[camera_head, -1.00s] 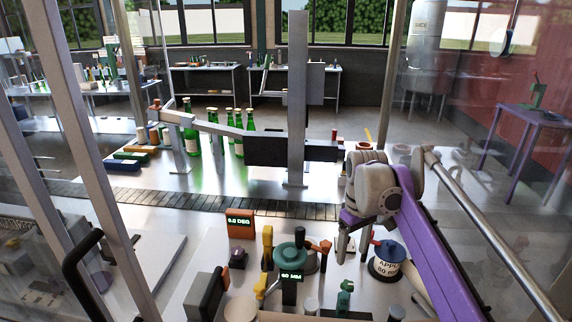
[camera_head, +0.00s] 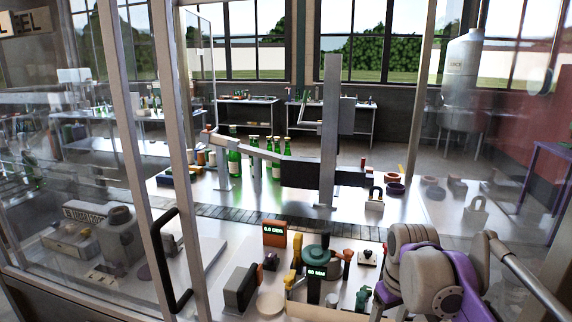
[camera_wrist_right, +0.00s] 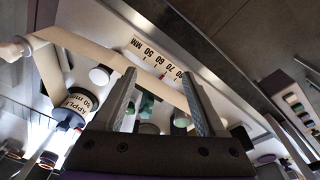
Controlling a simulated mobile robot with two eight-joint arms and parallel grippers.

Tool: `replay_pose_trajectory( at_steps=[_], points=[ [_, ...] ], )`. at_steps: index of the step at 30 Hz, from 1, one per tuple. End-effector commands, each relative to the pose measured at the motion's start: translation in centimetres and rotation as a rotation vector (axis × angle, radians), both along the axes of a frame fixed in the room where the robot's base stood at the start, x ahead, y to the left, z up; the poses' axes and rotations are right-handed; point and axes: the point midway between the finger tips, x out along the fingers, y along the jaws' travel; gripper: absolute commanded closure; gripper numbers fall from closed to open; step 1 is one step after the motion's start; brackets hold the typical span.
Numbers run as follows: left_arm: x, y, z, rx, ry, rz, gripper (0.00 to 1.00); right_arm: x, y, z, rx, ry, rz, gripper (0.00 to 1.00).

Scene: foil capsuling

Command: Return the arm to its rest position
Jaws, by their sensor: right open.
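My right arm (camera_head: 440,272), purple and grey, comes in at the lower right of the head view, over the near right part of the bench. Its gripper fingers are mostly cut off or hidden by the arm there. In the right wrist view my right gripper (camera_wrist_right: 159,75) is open, with two grey fingers apart and nothing held between them. The blue-and-white labelled pot (camera_wrist_right: 72,108) is left of the fingers in that view. My left gripper is not in view.
An orange display box (camera_head: 274,234) and a green-topped device (camera_head: 315,255) stand left of my right arm. Green bottles (camera_head: 275,158) stand behind the conveyor (camera_head: 240,219). A framed glass panel with a black handle (camera_head: 178,260) is at the left. A ruler strip (camera_wrist_right: 158,60) shows in the wrist view.

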Motion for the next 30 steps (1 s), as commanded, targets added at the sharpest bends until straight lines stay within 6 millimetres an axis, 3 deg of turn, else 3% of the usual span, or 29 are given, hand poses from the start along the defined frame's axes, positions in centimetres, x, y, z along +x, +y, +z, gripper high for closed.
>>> replay_pose_trajectory(
  at_steps=[5,15,21,30],
  points=[
    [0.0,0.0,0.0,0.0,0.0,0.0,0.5,-5.3,1.4,-2.8,0.01,-0.104,-0.077,0.27],
    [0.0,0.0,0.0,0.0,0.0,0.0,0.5,-15.8,3.4,-11.9,0.072,-0.318,-0.236,0.27],
    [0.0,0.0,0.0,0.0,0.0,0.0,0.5,-18.4,3.8,-14.8,0.098,-0.374,-0.278,0.27],
    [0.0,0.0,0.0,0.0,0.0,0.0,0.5,-18.6,3.8,-15.1,0.102,-0.381,-0.284,0.27]
  ],
)
